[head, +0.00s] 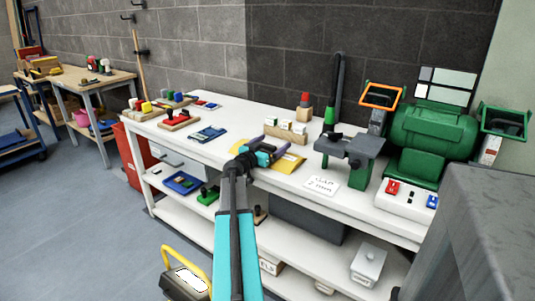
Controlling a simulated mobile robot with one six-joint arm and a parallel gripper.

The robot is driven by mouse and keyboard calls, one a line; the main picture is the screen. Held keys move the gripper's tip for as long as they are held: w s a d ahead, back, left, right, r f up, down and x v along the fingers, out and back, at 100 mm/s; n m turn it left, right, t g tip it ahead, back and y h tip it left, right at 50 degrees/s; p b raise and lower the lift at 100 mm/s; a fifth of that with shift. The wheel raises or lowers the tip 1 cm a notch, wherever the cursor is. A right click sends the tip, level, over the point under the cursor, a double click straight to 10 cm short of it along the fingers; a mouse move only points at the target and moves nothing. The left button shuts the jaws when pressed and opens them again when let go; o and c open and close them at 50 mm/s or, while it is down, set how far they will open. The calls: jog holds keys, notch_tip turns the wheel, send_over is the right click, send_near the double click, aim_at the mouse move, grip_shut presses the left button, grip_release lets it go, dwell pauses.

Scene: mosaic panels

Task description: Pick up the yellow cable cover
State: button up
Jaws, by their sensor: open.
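A flat yellow piece, which looks like the yellow cable cover (291,163), lies on the white workbench (228,113) near its front edge. My gripper (274,151), with teal and purple parts, is over the bench at the left end of this piece and hides part of it. The jaws are open. I cannot tell whether they touch the piece or are above it.
A green bench grinder (433,132) and a grey vise (349,147) stand at the right. A wooden block with small items (286,131) is behind my gripper. A white note (322,185) lies right of the yellow piece. A blue item (207,134) lies to the left.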

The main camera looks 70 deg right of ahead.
jog(key=shift+c, duration=0.4)
jog(key=c, duration=1.7)
jog(key=shift+w+r+p, duration=0.15)
jog(key=shift+r+p, duration=0.15)
jog(key=shift+p, duration=0.7)
